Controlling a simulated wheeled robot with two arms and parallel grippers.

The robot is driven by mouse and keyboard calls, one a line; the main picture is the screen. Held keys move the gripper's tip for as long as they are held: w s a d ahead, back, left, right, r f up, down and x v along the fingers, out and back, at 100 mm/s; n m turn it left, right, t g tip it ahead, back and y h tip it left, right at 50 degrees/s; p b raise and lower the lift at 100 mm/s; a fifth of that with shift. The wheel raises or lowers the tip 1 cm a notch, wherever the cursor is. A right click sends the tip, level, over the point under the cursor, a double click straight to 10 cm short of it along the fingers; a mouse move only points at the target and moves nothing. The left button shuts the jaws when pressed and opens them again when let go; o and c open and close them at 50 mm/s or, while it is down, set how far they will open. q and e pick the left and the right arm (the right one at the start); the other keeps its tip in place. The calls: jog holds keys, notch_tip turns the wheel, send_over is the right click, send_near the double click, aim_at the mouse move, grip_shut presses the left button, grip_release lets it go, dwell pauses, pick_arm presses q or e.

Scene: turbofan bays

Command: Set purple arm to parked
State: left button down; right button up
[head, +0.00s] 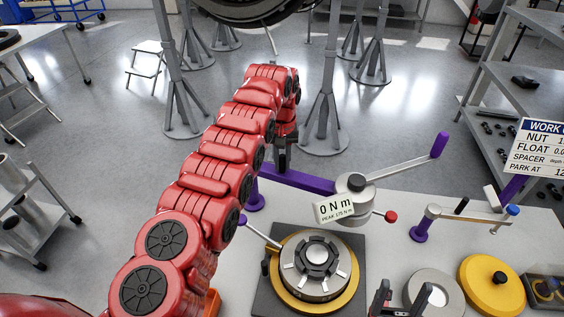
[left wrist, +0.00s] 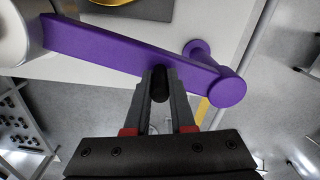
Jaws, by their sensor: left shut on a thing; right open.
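The purple arm (head: 300,180) reaches left from a grey hub (head: 354,190) at the back of the bench. In the left wrist view the purple arm (left wrist: 130,52) runs from a grey cylinder to a round purple end. My left gripper (head: 282,152) is at the arm's far side, and it also shows in the left wrist view (left wrist: 160,88). Its fingers are shut on a black peg (left wrist: 159,84) at the arm's edge. My right gripper (head: 399,302) is open and empty at the bottom, right of the turbofan fixture.
A dark plate with a gold ring (head: 283,303) and hub part sits in front. A sign reads 0 Nm (head: 334,209). A purple-gripped lever (head: 439,146) and a yellow lid (head: 493,285) stand right. A work-order board (head: 540,147), partly cut off, shows PARK AT 12.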

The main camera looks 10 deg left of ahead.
pick_arm(q)
jog(key=c, duration=0.8)
grip_release()
jog(key=shift+o, duration=0.2)
jog(key=shift+r, duration=0.1)
jog(key=shift+d+r, duration=0.1)
jog(key=shift+r, duration=0.2)
notch_tip(320, 180, up, 2)
jog(key=shift+w+r, duration=0.1)
notch_tip(320, 180, up, 8)
jog(key=p, duration=0.8)
jog(key=shift+r+p, duration=0.5)
jog(key=shift+p, duration=0.35)
